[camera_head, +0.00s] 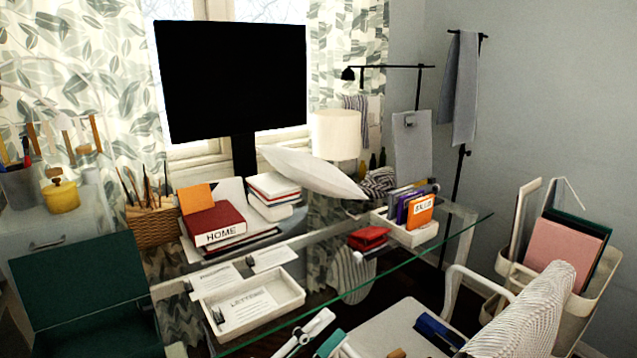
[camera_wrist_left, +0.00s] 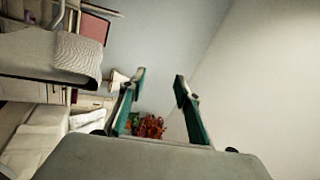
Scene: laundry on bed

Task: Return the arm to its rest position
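My left gripper (camera_head: 322,332) shows at the bottom middle of the head view, partly cut off by the frame edge. It is in front of the glass desk (camera_head: 372,282), near the white chair (camera_head: 385,325). In the left wrist view, the two teal-lined fingers of the left gripper (camera_wrist_left: 160,80) stand apart with nothing between them. Behind them are a plain wall and some blurred red and green items (camera_wrist_left: 150,126). My right gripper is in neither view.
The desk holds a white letter tray (camera_head: 290,304), red books (camera_head: 212,224), a lamp (camera_head: 336,135) and a black monitor (camera_head: 232,82). An open green box (camera_head: 80,282) is at the left. A storage rack (camera_head: 590,285) stands at the right.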

